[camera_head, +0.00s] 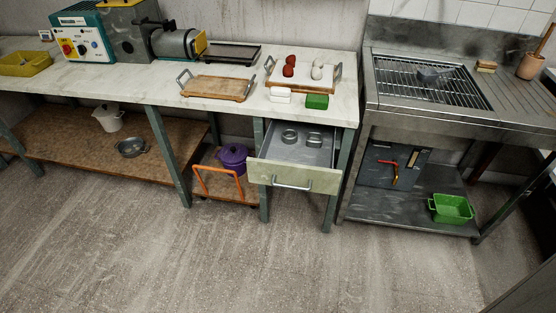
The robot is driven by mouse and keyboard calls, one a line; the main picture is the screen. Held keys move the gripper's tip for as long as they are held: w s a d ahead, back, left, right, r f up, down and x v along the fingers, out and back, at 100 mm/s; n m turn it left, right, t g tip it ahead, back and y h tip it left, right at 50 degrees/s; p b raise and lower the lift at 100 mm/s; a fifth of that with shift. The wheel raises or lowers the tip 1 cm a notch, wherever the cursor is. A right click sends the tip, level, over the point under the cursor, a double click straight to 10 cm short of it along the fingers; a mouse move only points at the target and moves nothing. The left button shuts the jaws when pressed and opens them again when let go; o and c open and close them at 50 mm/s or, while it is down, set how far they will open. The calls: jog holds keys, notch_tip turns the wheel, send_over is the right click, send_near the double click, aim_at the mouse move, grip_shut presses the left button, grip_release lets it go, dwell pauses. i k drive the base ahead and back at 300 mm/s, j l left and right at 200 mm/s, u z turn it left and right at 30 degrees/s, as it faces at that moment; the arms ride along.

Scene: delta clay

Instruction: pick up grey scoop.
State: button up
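A dark grey scoop-like object (433,75) lies on the metal grate (425,95) of the steel sink unit at the right. It is small in the picture and its handle is hard to make out. My gripper is not in view, and nothing is seen touching the scoop.
A sponge-like block (486,66) and a brown pot (530,66) stand right of the scoop. An open drawer (293,181) juts out left of the sink. A green basket (451,209) sits on the sink's lower shelf. The floor (250,265) in front is clear.

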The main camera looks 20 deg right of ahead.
aim_at(437, 74)
jog(key=z, duration=1.6)
jog(key=i+l+u, duration=0.5)
jog(key=i+l, duration=0.35)
jog(key=i+l+u, duration=0.25)
jog(key=l, duration=0.25)
jog(key=i+l+u, duration=0.2)
jog(key=i+l, duration=0.25)
jog(key=l, duration=0.15)
jog(key=i+l, duration=0.2)
jog(key=i, duration=0.25)
